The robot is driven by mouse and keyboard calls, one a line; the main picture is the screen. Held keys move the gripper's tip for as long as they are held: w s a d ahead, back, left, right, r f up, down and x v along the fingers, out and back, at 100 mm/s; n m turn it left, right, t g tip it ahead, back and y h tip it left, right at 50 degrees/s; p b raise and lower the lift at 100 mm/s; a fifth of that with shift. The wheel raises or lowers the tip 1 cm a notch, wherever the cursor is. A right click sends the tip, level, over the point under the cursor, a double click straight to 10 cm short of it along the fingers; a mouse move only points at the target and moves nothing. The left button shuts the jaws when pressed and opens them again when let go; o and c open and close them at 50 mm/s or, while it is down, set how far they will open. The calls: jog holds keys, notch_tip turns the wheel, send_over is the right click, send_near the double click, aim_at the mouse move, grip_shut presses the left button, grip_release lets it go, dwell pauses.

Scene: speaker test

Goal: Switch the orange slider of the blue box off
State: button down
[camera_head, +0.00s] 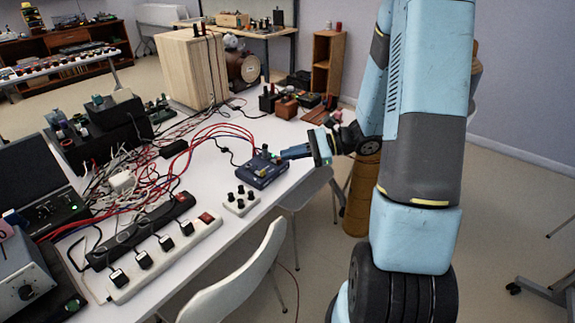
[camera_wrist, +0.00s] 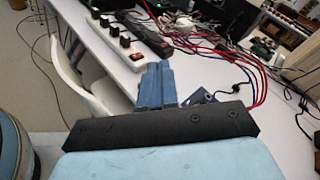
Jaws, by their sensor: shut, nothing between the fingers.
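The blue box (camera_head: 263,170) lies near the right edge of the white table, with red cables running from its back. My gripper (camera_head: 284,154) reaches in from the right, its blue fingertips at the upper right part of the box. I cannot tell whether they touch it. In the wrist view the fingers (camera_wrist: 158,78) are together and hold nothing. They and the black mount hide most of the box; only a dark blue bit (camera_wrist: 202,98) shows beside them. I cannot make out the orange slider or its position in either view.
A small white block with black knobs (camera_head: 240,201) sits just in front of the box. A white power strip (camera_head: 200,231) and a black one (camera_head: 140,231) lie to the left among tangled cables. A white chair (camera_head: 240,275) stands at the table's near edge.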

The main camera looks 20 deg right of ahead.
aim_at(280, 161)
jog(key=w+d+f+m+t+h, duration=0.2)
jog(key=d+f+m+t, duration=0.3)
jog(key=f, duration=0.3)
jog(key=w+d+f+m+t+h, duration=0.2)
jog(key=w+d+f+m+t, duration=0.2)
jog(key=d+f+m+t, duration=0.2)
notch_tip(280, 161, down, 3)
jog(key=d+m, duration=0.1)
jog(key=m, duration=0.1)
jog(key=shift+f+m, duration=0.2)
jog(key=shift+m, duration=0.1)
jog(key=shift+w+a, duration=0.1)
jog(key=shift+w, duration=0.05)
jog(key=x, duration=1.4)
jog(key=shift+w, duration=0.1)
